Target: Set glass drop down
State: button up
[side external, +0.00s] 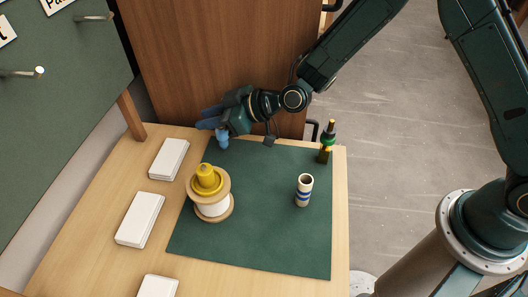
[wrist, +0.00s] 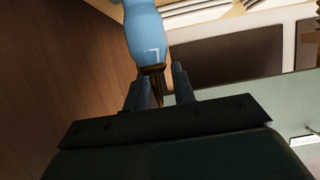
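The glass drop (wrist: 146,38) is light blue, with a narrow brown end, in the wrist view. That brown end lies between the two fingers of my gripper (wrist: 158,82), which look closed around it. In the side view the blue glass drop (side external: 222,138) is below my gripper (side external: 220,122), at the far left corner of the green mat (side external: 265,235). I cannot tell whether its lower end touches the mat. Its top is partly hidden by the gripper.
A wooden spool with a yellow piece on top (side external: 211,195) stands on the mat's left. A striped cylinder (side external: 304,190) and a dark green and amber bottle-like item (side external: 326,142) stand at right. White blocks (side external: 140,219) line the table's left. The mat's centre is clear.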

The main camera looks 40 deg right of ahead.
jog(key=shift+r, duration=0.2)
jog(key=v, duration=0.7)
jog(key=shift+s+d, duration=0.2)
dwell(0.7)
jog(key=s+d+r+m+g+h, duration=0.2)
jog(key=s+d+r+h, duration=0.3)
jog(key=s+d+r, duration=0.65)
jog(key=s+d+r+m+g+h, duration=0.1)
jog(key=s+d+r+m+h, duration=0.1)
jog(key=s+d, duration=0.4)
jog(key=s+d+r+m+h, duration=0.1)
jog(key=s+d+m, duration=0.4)
jog(key=s, duration=0.6)
jog(key=shift+s+d+r+g+h, duration=0.3)
jog(key=shift+d+r+g+h, duration=0.1)
jog(key=shift+d+h, duration=0.4)
